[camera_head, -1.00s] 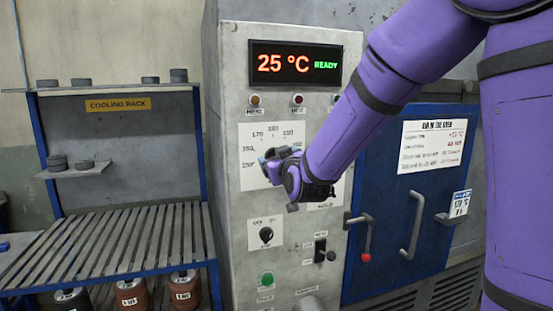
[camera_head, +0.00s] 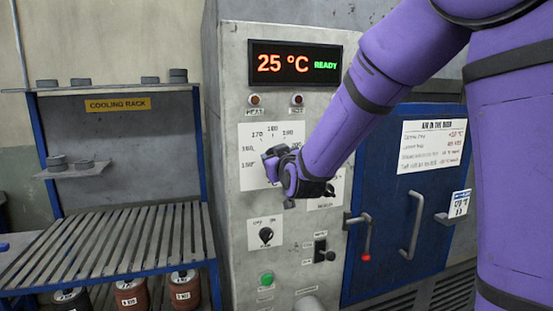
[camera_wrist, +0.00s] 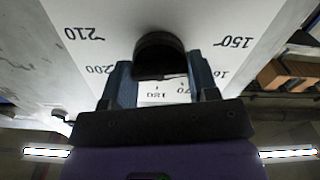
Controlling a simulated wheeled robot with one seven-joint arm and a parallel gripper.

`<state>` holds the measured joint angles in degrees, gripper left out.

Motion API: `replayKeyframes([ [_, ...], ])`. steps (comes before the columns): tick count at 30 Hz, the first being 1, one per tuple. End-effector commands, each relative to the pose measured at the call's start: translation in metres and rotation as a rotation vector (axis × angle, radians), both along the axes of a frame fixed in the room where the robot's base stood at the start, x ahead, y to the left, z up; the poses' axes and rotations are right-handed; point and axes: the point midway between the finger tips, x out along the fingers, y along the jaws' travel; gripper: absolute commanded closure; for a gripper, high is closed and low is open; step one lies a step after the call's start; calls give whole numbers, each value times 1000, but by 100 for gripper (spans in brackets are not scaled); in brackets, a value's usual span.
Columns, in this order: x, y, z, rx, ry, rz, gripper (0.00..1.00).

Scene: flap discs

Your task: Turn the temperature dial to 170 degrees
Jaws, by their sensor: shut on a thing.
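The temperature dial is a black knob (camera_wrist: 158,48) on a white scale plate (camera_head: 250,137) on the grey control panel. My gripper (camera_wrist: 162,82) is shut on the knob, with one blue-grey finger on each side. In the head view, my gripper (camera_head: 272,164) is at the plate and hides the knob. The wrist view is upside down: 180 and part of 170 show between the fingers, 150 is at right, 200 and 210 at left. The knob's pointer cannot be made out. The display (camera_head: 296,64) reads 25 °C and READY.
Below the dial are a smaller black knob (camera_head: 266,235), a switch (camera_head: 320,249) and a green button (camera_head: 266,279). A blue oven door (camera_head: 385,240) with handles is at right. A cooling rack (camera_head: 120,230) stands at left. A second white plate is partly behind my wrist.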

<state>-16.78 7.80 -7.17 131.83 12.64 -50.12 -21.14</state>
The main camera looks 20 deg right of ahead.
Motion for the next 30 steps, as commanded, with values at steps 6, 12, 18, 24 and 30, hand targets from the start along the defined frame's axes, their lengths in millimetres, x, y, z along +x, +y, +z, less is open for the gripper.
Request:
replayKeyframes([
  [6, 0, -1, 0, 87, 1, -2, 70],
  [12, 0, -2, 0, 243, 1, -2, 69],
  [18, 0, -3, 0, 432, 1, -2, 69],
  [24, 0, -3, -1, 623, 1, -2, 69],
  [30, 0, -4, -1, 809, 0, -2, 69],
])
